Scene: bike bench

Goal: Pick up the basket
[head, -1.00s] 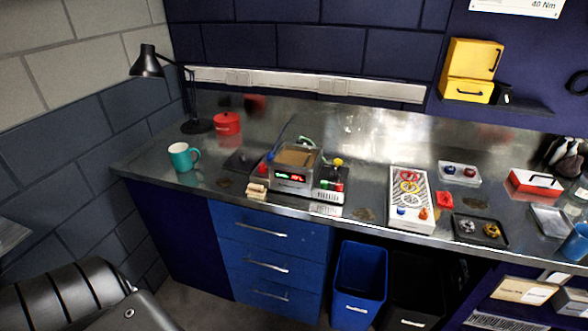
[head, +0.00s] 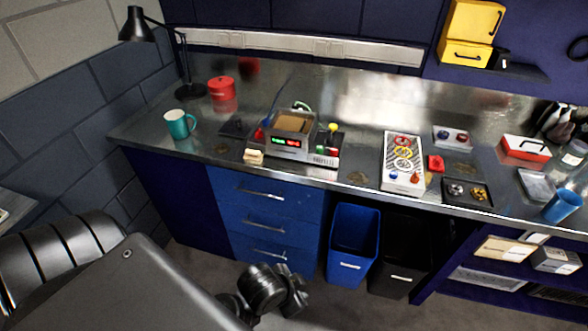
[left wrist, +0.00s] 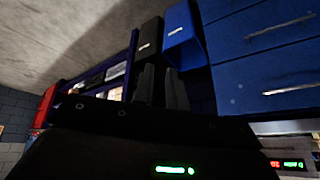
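I cannot make out a basket clearly. A metal tank unit with a lit red and green display (head: 287,142) stands on the bench left of centre. My left gripper (head: 288,292) is low in front of the bench, well short of the tank. In the left wrist view two dark fingers (left wrist: 161,88) stand apart with nothing seen between them. My right gripper is not in view.
A teal mug (head: 179,124), red tin (head: 221,88) and black lamp (head: 138,25) are at the left. A white tray (head: 402,160) and black tray (head: 467,191) lie to the right. Blue drawers (head: 265,215), a blue bin (head: 353,240) and a black bin (head: 402,262) are below.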

